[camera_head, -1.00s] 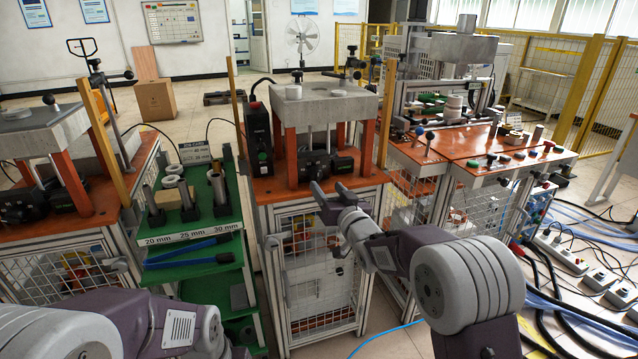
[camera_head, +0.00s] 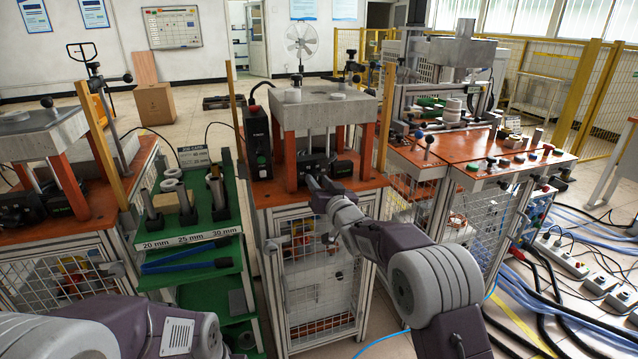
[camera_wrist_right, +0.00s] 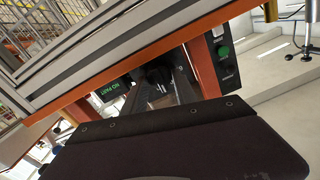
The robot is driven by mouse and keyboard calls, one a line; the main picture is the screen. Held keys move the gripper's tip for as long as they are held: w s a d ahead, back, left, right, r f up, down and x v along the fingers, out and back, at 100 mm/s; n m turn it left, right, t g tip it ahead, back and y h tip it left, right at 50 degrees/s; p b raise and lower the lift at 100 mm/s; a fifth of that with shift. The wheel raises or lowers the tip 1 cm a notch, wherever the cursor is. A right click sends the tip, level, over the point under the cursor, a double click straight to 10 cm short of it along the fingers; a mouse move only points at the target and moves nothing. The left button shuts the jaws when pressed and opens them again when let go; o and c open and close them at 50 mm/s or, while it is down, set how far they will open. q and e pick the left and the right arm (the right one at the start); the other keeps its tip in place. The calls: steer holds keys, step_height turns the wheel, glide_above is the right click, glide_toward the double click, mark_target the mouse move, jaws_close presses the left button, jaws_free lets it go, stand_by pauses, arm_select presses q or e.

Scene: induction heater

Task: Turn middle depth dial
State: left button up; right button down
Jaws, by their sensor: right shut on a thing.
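The middle press station has an orange top (camera_head: 277,192) with a black device (camera_head: 311,165) under its grey plate. My right gripper (camera_head: 318,182) reaches in at the front of this device, its fingertips close against it. It is shut on the middle depth dial, which the fingers mostly hide in the head view. In the right wrist view a dark rounded part, seemingly the dial (camera_wrist_right: 157,74), shows in the shade between the orange posts; fine detail is too dark to tell. My left arm is at the lower left of the head view, its gripper out of sight.
Orange posts (camera_head: 290,160) flank the device, with the grey plate (camera_head: 325,108) above. A green rack (camera_head: 190,225) with metal cylinders stands to the left. A control table (camera_head: 480,150) with buttons stands to the right. Cables cover the floor at right.

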steer(key=shift+n, duration=0.3)
steer(key=n+b, duration=0.1)
steer(key=n, duration=0.2)
steer(key=shift+a+n+b, duration=0.1)
steer(key=shift+n+b, duration=0.2)
steer(key=n+b, duration=0.1)
steer(key=n, duration=0.1)
steer(key=shift+n, duration=0.3)
steer(key=n+b, duration=0.2)
steer(key=n, duration=0.2)
steer(key=shift+a+f+b, duration=0.1)
steer(key=shift+b, duration=0.3)
steer(key=shift+n+b, duration=0.75)
steer(key=shift+n, duration=0.45)
steer(key=c, duration=1)
jaws_free()
steer(key=shift+o, duration=0.2)
